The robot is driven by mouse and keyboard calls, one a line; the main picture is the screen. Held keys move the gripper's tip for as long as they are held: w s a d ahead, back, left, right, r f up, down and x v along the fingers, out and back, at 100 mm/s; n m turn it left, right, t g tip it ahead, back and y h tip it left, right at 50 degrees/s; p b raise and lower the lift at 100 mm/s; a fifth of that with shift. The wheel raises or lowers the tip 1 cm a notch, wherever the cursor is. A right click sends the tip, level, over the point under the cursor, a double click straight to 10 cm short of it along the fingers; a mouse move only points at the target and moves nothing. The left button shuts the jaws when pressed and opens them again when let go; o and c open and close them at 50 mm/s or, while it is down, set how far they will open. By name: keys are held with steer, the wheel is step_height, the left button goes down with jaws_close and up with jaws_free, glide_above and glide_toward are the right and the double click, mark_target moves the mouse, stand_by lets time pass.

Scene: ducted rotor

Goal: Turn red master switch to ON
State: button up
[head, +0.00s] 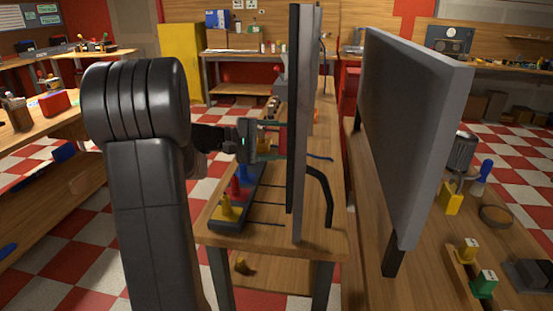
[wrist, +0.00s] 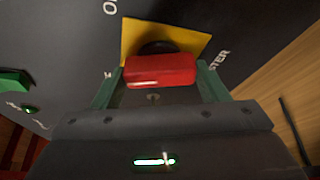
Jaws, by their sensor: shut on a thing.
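The red master switch (wrist: 160,71) is a red bar handle on a dark round hub, over a yellow plate (wrist: 137,38) on a dark panel (wrist: 70,50). In the wrist view my gripper (wrist: 161,76) has its two green fingers at the handle's two ends and is shut on it. The handle lies nearly level across that picture, slightly turned from the plate. A cut-off label starting with "O" shows at upper left, and "STER" at right. In the head view my gripper (head: 270,143) reaches the panel, seen edge-on (head: 300,120); the switch is mostly hidden there.
A green part (wrist: 15,82) with a lit green lamp (wrist: 29,109) sits left of the switch. In the head view a dark base (head: 235,205) with coloured knobs stands on the wooden bench (head: 315,240) below my gripper. A large grey panel (head: 415,120) stands to the right.

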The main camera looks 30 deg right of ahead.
steer(key=m+g+h+b, duration=0.1)
steer(key=m+b, duration=0.3)
steer(key=b, duration=0.3)
steer(key=m+g+h+b, duration=0.1)
steer(key=m+b, duration=0.3)
steer(key=b, duration=0.4)
steer(key=f+m+h+b, duration=0.1)
steer(key=m+b, duration=0.3)
steer(key=b, duration=0.4)
steer(key=shift+m+g+h, duration=0.4)
steer(key=shift+r, duration=0.1)
steer(key=shift+c, duration=0.2)
steer(key=shift+o, duration=0.2)
steer(key=shift+m, duration=0.3)
steer(key=o, duration=1)
steer(key=shift+c, duration=0.2)
steer(key=p+v, duration=0.2)
steer(key=v, duration=1.1)
steer(key=shift+w+a, duration=0.3)
steer(key=shift+d, duration=0.15)
